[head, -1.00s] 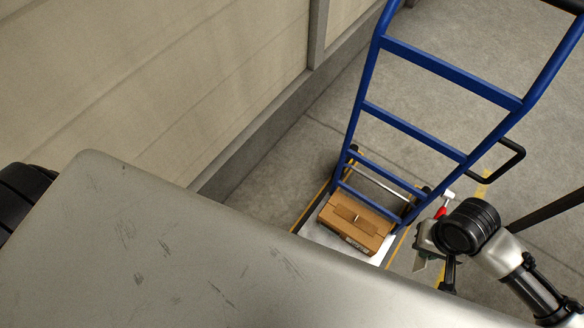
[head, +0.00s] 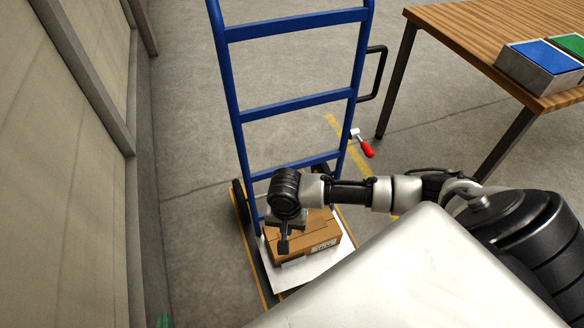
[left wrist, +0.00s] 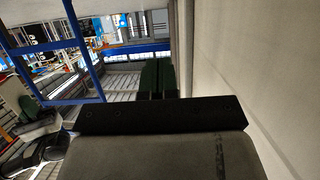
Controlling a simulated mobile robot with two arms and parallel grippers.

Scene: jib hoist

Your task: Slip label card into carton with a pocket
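The brown cardboard carton (head: 316,230) sits at the foot of the blue hand truck, with a pale printed patch (head: 323,246) on its near side. I cannot make out the label card or an open pocket.
The blue hand truck (head: 292,106) stands upright behind the carton, near the wall (head: 60,180) on the left. A red-handled clamp (head: 366,149) is beside its right rail. A wooden table (head: 470,45) with blue and green bins stands at right. Open floor (head: 185,95) lies behind.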

